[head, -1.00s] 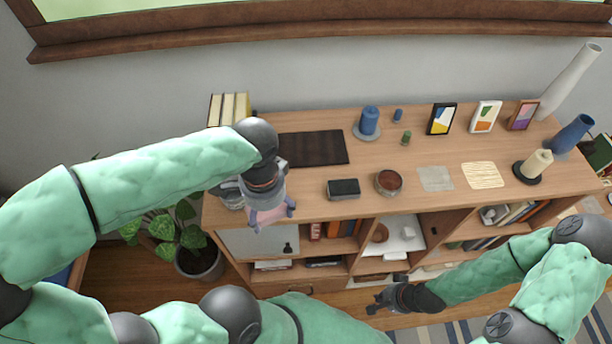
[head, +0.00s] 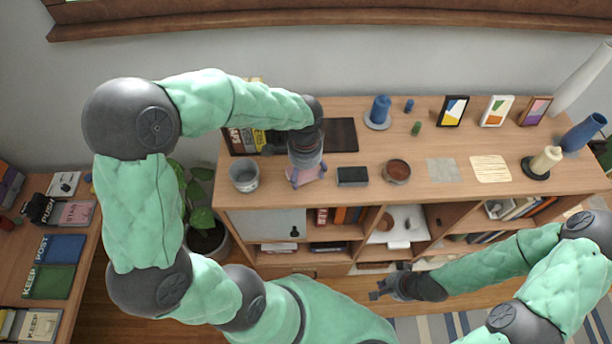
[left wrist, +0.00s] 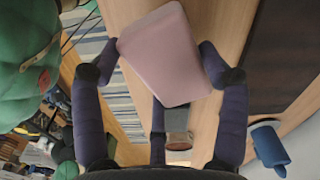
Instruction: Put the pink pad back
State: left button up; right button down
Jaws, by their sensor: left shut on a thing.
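The pink pad (head: 311,176) is in my left gripper (head: 306,180), above the front part of the shelf unit's wooden top (head: 455,140), between the grey pot and the dark box. In the left wrist view the pad (left wrist: 165,58) is a pale pink block with rounded edges, held between the dark fingers of my left gripper (left wrist: 160,62). I cannot tell whether the pad touches the top. My right gripper (head: 381,289) is low in front of the shelves, empty, with its fingers apart.
A grey pot (head: 244,176), dark box (head: 352,176) and red-brown bowl (head: 397,171) stand nearby. A dark mat (head: 342,135) lies behind. At left, a side table (head: 73,185) carries labelled items, including a pink one (head: 76,214).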

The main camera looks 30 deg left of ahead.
aim_at(306, 172)
pick_arm(q)
jog(key=shift+w+f, duration=0.1)
jog(key=shift+f, duration=0.15)
notch_tip(306, 172, down, 2)
jog(key=shift+f, duration=0.15)
jog(key=shift+w+f, duration=0.1)
jog(key=shift+f, duration=0.3)
jog(key=shift+f, duration=0.1)
jog(key=o, duration=1)
jog(key=shift+r, duration=0.4)
notch_tip(306, 172, up, 12)
jog(key=shift+f, duration=0.2)
